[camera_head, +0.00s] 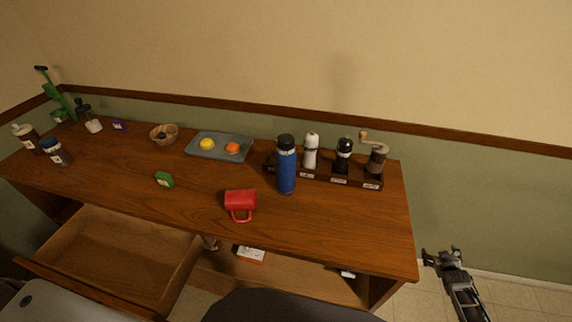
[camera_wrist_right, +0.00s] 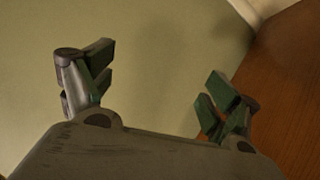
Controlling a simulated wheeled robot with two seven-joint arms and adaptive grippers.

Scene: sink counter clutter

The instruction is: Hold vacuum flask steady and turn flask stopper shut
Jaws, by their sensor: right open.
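The blue vacuum flask (camera_head: 287,172) stands upright on the wooden counter, right of centre, in the head view. Its black stopper (camera_head: 286,142) sits on top; how tightly it is turned cannot be told. My right gripper (camera_head: 442,254) is off the right end of the counter, well apart from the flask. In the right wrist view my right gripper (camera_wrist_right: 158,82) is open and empty, with the wall and a strip of brown wood beyond it. My left gripper is not in view.
A rack (camera_head: 340,180) with grinders stands just right of the flask. A red mug (camera_head: 240,203) lies in front of it. A grey tray (camera_head: 219,146) holds yellow and orange items. An open drawer (camera_head: 120,250) juts out at left. The counter's front right is clear.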

